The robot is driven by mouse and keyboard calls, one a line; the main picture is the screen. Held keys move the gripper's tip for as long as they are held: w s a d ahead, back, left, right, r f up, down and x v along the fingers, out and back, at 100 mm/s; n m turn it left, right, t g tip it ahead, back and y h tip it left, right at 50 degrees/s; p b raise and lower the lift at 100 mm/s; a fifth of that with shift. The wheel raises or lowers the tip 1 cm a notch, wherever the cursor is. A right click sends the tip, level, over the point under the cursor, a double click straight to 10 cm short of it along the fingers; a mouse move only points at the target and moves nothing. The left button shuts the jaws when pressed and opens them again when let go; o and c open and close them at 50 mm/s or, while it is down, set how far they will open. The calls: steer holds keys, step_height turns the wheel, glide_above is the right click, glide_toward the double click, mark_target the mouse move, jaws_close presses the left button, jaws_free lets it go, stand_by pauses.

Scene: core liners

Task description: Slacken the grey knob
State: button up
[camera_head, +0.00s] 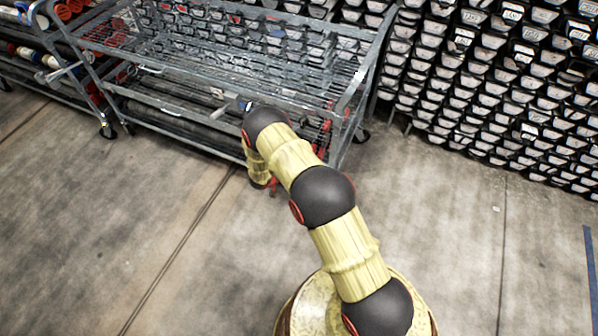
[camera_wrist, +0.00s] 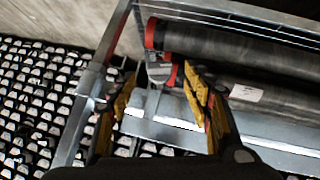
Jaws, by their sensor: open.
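A small grey piece that looks like the grey knob (camera_wrist: 158,70) shows in the wrist view, beside the red ends of dark tubes on a metal rack. It lies beyond my fingertips, in line with the gap between them. My gripper (camera_wrist: 160,92) is open, its yellow-padded fingers apart on either side of that gap with nothing held. Whether the fingers touch the knob cannot be told. In the head view my arm reaches to the rack's near right side, and the knob cannot be made out there.
A grey wire-shelf cart (camera_head: 215,62) stands ahead, with its rails and posts close to my arm. Stacked core trays (camera_head: 480,85) fill the wall at the right. Another rack (camera_head: 35,55) stands at the left. The concrete floor (camera_head: 120,215) in front is clear.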

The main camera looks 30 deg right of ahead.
steer(key=v, duration=0.7)
stand_by(0.4)
